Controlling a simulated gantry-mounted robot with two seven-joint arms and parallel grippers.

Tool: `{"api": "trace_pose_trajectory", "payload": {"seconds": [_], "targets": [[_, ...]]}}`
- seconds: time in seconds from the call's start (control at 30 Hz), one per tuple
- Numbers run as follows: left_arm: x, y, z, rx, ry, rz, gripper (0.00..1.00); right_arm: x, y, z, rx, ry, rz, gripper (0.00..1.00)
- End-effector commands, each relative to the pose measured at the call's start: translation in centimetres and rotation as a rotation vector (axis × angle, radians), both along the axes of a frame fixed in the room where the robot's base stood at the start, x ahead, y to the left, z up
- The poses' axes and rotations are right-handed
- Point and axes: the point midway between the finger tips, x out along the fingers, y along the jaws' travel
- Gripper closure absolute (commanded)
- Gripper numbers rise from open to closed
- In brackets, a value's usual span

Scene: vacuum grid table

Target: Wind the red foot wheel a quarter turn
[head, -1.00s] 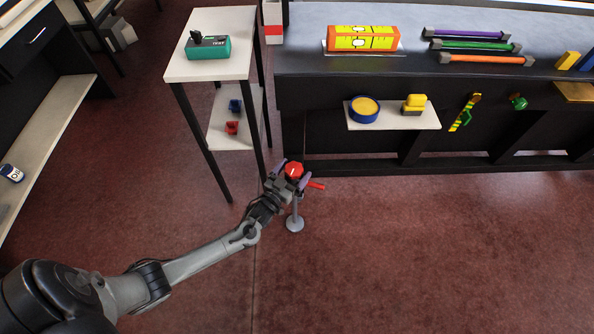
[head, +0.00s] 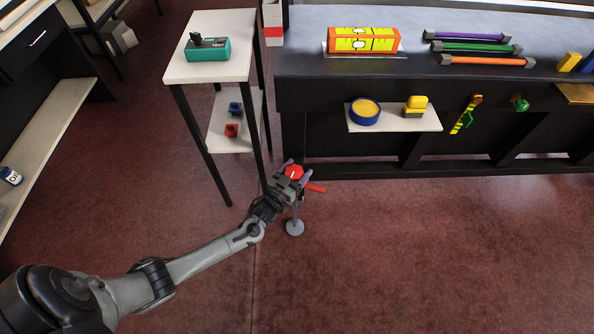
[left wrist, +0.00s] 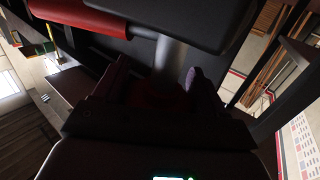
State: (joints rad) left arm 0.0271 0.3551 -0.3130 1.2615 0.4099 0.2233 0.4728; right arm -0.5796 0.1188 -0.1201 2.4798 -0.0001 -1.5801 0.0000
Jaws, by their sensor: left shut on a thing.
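The red foot wheel (head: 294,172) sits at the top of a short grey stand with a round grey base (head: 295,228) on the floor, in front of the black workbench. A red handle (head: 316,188) sticks out to its right. My left gripper (head: 295,175) is shut on the wheel, with a finger on either side of it. In the left wrist view the dark red wheel (left wrist: 160,100) shows dimly between the fingers, in shadow. My right gripper is not in view.
The black workbench (head: 430,95) stands behind the wheel, with a low rail near the floor. A white side table (head: 212,70) with black legs stands behind and left of the wheel. The floor in front and to the right is clear.

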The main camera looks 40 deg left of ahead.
Motion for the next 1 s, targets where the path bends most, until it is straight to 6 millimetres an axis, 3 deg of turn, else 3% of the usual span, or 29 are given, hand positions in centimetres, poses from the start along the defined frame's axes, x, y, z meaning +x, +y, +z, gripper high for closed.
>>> {"api": "trace_pose_trajectory", "payload": {"seconds": [0.27,0.53,1.0], "targets": [[0.0,0.0,0.1,0.002,-0.001,-0.062,0.59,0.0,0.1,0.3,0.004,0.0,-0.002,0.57],[0.0,-0.2,0.1,0.003,-0.001,-0.241,0.59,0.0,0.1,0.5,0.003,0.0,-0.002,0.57],[-0.1,-0.9,-0.1,0.002,-0.001,-0.561,0.59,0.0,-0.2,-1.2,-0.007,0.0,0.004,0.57]]}}
